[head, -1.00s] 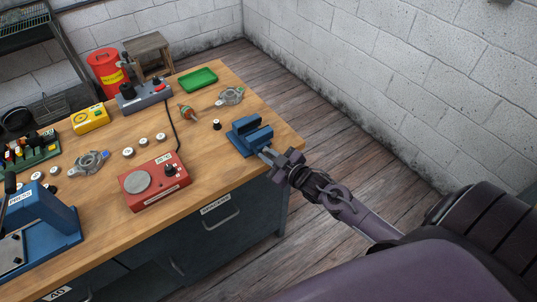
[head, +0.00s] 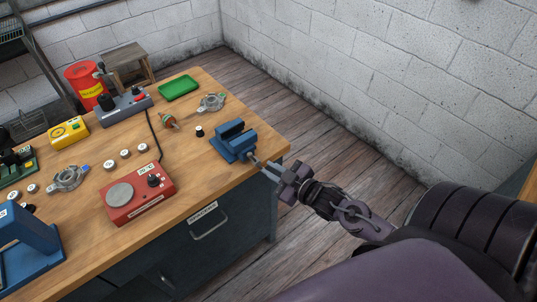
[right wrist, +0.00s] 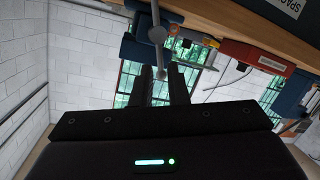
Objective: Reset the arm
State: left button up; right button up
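My right gripper (head: 272,174) is at the bench's right front corner, just off the screw end of the blue vise (head: 233,141). In the right wrist view its two dark fingers (right wrist: 162,86) stand apart with a gap between them, and nothing is clearly held. The vise's metal handle bar (right wrist: 157,36) hangs just beyond the fingertips; I cannot tell whether it touches them. My left gripper is not in view.
The wooden bench (head: 228,180) carries a red hot-plate box (head: 137,196), a green tray (head: 179,90), a grey joystick box (head: 127,105), a yellow meter (head: 68,132) and alternator parts. A blue press (head: 28,245) stands front left. The floor right of the bench is clear.

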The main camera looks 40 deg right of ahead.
dwell(0.4)
jog(key=s+d+f+m+g+h+b, duration=0.1)
jog(key=s+f+m+g+h, duration=0.35)
jog(key=f, duration=1.05)
jog(key=s+d+f+n+g+y+b, duration=0.15)
jog(key=s+f, duration=0.55)
jog(key=f, duration=0.8)
jog(key=s+a+f+g+b, duration=0.1)
jog(key=s+a+f+g, duration=0.3)
jog(key=s+f, duration=0.5)
jog(key=s+a+f+m+g+b, duration=0.1)
jog(key=s+a+f+g, duration=0.3)
jog(key=s+f, duration=0.5)
jog(key=s+a, duration=0.1)
jog(key=s, duration=0.5)
jog(key=shift+s+a+f, duration=0.15)
jog(key=shift+a+f, duration=0.25)
